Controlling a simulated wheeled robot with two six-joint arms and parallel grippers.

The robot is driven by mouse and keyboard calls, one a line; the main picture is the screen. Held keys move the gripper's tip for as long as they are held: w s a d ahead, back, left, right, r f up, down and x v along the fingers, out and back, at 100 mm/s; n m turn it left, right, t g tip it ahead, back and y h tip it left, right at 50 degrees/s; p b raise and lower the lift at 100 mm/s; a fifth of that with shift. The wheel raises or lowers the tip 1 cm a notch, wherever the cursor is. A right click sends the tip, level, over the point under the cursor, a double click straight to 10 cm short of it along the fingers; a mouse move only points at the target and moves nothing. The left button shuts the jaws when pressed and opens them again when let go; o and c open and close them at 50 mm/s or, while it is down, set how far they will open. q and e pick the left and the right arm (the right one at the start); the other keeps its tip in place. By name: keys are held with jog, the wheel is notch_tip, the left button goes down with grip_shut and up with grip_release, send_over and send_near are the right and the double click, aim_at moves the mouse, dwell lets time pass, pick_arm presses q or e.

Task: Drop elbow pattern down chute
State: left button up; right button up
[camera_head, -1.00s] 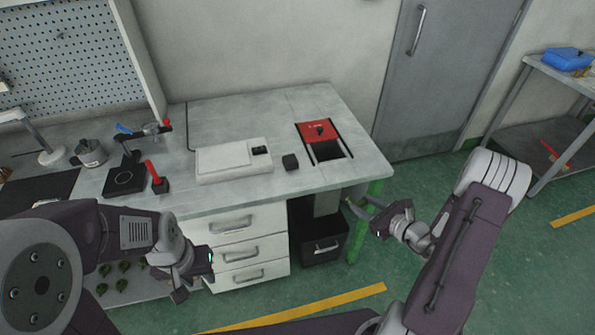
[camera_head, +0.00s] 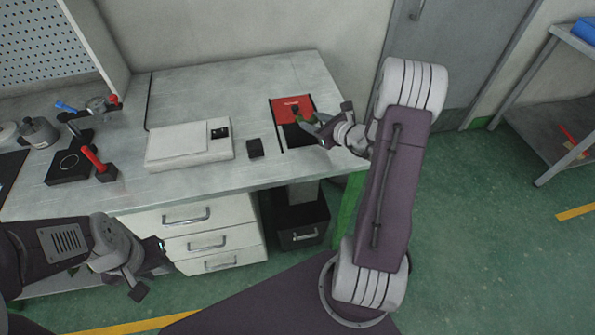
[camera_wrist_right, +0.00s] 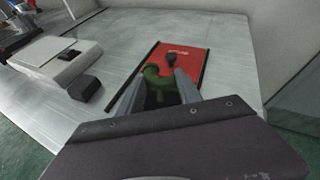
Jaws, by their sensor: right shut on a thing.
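The chute is a framed slot in the bench top, with a red panel (camera_head: 290,107) at its back and a dark opening (camera_head: 298,137) in front. My right gripper (camera_head: 318,125) is over the chute. In the right wrist view, it (camera_wrist_right: 163,88) is shut on a green elbow pattern (camera_wrist_right: 153,77), held between the two fingers above the dark opening. The lower part of the pattern is hard to make out. My left gripper (camera_head: 150,268) is open and empty in front of the drawers.
A small black block (camera_head: 255,148) and a white flat machine (camera_head: 188,145) stand left of the chute. A dark bin (camera_head: 301,225) sits under the bench below the chute. Red-handled tools (camera_head: 97,160) stand at the left.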

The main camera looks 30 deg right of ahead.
notch_tip(320, 180, down, 5)
jog(key=b, duration=0.2)
jog(key=shift+d+f+b, duration=0.15)
jog(key=shift+b, duration=0.25)
jog(key=o, duration=1.4)
jog(key=v, duration=0.9)
jog(key=shift+p, duration=0.35)
